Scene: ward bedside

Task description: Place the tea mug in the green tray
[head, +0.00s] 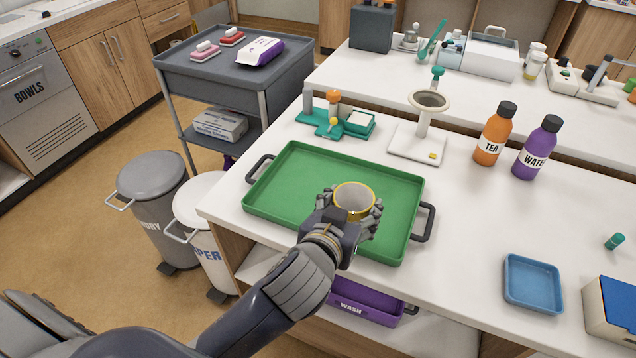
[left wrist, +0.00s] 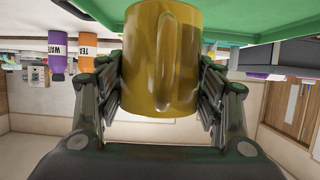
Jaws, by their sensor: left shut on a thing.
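The tea mug (head: 353,201) is gold-yellow outside and pale inside, and it looks empty. My left gripper (head: 350,212) is shut around its sides. In the left wrist view the mug (left wrist: 162,60) sits between the fingers of my gripper (left wrist: 160,95), its handle facing the camera. The green tray (head: 290,165) lies on the white counter with a dark handle at each end. The mug is over the right part of the tray in the head view. I cannot tell whether its base touches the tray floor. My right gripper does not show.
An orange tea bottle (head: 491,140) and a purple water bottle (head: 537,152) stand right of the tray. A white stand with a bowl (head: 420,135) and a teal rack (head: 340,122) are behind it. A blue dish (head: 532,283) lies at the right. The tray's left part is empty.

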